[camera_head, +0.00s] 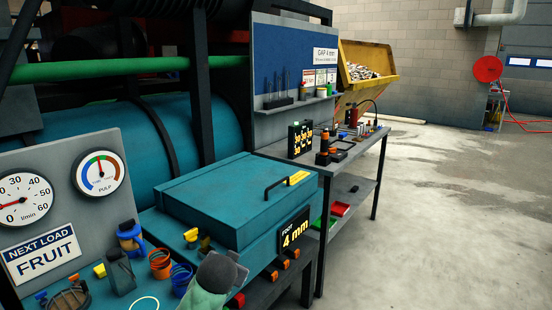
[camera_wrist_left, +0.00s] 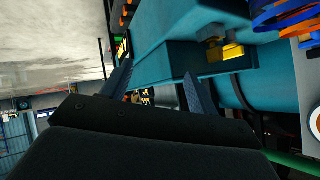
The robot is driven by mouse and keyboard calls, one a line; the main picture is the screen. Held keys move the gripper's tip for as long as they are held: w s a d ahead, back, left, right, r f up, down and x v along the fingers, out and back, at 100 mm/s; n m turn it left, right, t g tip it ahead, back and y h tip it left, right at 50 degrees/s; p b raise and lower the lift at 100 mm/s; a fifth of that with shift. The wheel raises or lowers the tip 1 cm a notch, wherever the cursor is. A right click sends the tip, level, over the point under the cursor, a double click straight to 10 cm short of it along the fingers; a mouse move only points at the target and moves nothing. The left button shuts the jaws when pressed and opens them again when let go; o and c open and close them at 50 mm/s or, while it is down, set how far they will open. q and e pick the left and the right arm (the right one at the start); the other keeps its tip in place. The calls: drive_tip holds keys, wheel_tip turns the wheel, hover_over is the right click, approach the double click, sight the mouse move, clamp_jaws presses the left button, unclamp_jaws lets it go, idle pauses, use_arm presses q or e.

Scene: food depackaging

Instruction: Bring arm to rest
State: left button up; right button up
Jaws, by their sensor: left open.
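In the left wrist view my left gripper (camera_wrist_left: 155,85) is open, its two dark fingers spread with nothing between them. A teal machine housing lies beyond the fingers. In the head view a pale green and dark grey rounded part, probably of my left arm, shows at the bottom centre in front of the teal cabinet (camera_head: 215,200); the fingers cannot be made out there. My right arm and gripper are not in view.
A gauge panel (camera_head: 88,160) with a FRUIT sign stands at the left. Orange (camera_head: 160,264) and blue (camera_head: 181,278) coils sit on the ledge before it. A workbench (camera_head: 345,155) with small items stands behind the cabinet. The concrete floor (camera_head: 450,210) at right is largely clear.

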use_arm(q)
drive_tip(key=s+a+f+n+g+h, duration=0.1)
drive_tip(key=s+a+f+g, duration=0.15)
drive_tip(key=s+f, duration=1.2)
drive_tip(key=s+a+f+n+g, duration=0.15)
drive_tip(key=s+f+g, duration=0.25)
drive_tip(key=s+f, duration=1)
drive_tip(key=s+f+g, duration=0.1)
drive_tip(key=s+f, duration=0.3)
drive_tip(key=s, duration=0.3)
drive_tip(key=s+d+f+g, duration=0.1)
drive_tip(key=s+f+g, duration=0.1)
drive_tip(key=s+f, duration=0.2)
drive_tip(key=s, duration=0.2)
drive_tip(key=shift+s+f+n, duration=0.25)
drive_tip(key=shift+s+n, duration=0.1)
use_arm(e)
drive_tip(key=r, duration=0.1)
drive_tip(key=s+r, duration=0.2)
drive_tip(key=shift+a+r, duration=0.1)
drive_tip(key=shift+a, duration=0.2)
